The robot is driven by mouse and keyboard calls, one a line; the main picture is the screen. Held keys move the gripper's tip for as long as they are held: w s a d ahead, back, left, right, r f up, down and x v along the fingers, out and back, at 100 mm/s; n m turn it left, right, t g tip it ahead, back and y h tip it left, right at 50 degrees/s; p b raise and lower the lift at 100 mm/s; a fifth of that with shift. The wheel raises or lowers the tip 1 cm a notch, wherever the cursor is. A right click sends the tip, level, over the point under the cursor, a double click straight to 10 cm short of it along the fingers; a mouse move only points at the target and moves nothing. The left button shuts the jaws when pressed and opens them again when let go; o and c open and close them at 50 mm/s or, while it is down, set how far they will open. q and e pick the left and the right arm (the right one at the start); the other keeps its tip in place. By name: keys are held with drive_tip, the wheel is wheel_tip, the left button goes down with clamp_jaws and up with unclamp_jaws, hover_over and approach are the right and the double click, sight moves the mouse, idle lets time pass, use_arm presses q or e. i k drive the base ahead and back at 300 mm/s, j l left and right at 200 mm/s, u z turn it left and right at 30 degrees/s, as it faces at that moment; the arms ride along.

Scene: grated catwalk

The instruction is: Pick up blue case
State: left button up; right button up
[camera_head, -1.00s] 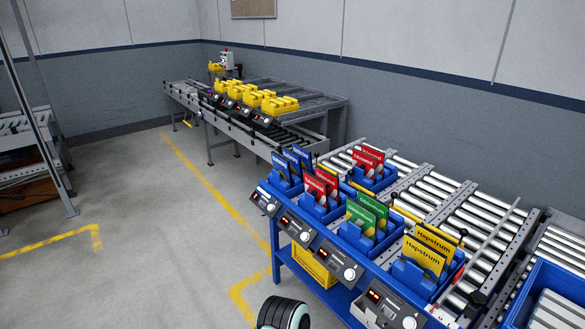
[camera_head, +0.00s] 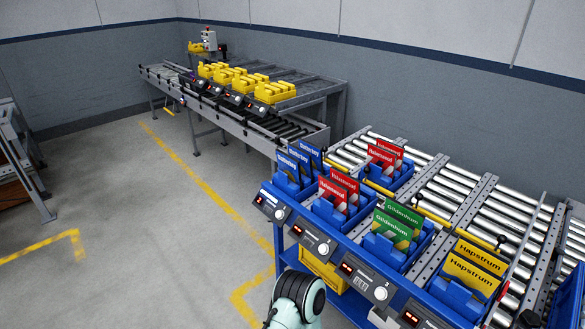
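Several flat blue cases with white lettering (camera_head: 306,153) stand upright in a blue holder (camera_head: 283,188) at the far left end of the blue-framed roller conveyor. They lean slightly back, one behind another, and the lower parts are hidden by the holder. None is held. Neither of my grippers is in view; only a rounded black and pale-green link of my arm shows at the bottom middle, apart from the cases.
Red cases (camera_head: 336,195), green cases (camera_head: 396,222) and yellow cases (camera_head: 472,270) stand in similar blue holders along the conveyor. Small control boxes (camera_head: 313,238) line its front edge. A yellow crate (camera_head: 322,268) sits below. Grey floor (camera_head: 120,200) is clear at left.

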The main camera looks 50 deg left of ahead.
sight(287, 163)
drive_tip(key=j+z, duration=0.15)
drive_tip(key=j, duration=0.4)
drive_tip(key=j+z, duration=0.15)
drive_tip(key=j, duration=0.4)
drive_tip(key=j+z, duration=0.1)
drive_tip(key=j, duration=0.45)
drive_tip(key=k+j+z, duration=0.15)
drive_tip(key=j, duration=0.4)
drive_tip(key=j+z, duration=0.15)
drive_tip(key=j, duration=0.35)
drive_tip(key=k+j+z, duration=0.15)
drive_tip(key=j, duration=0.4)
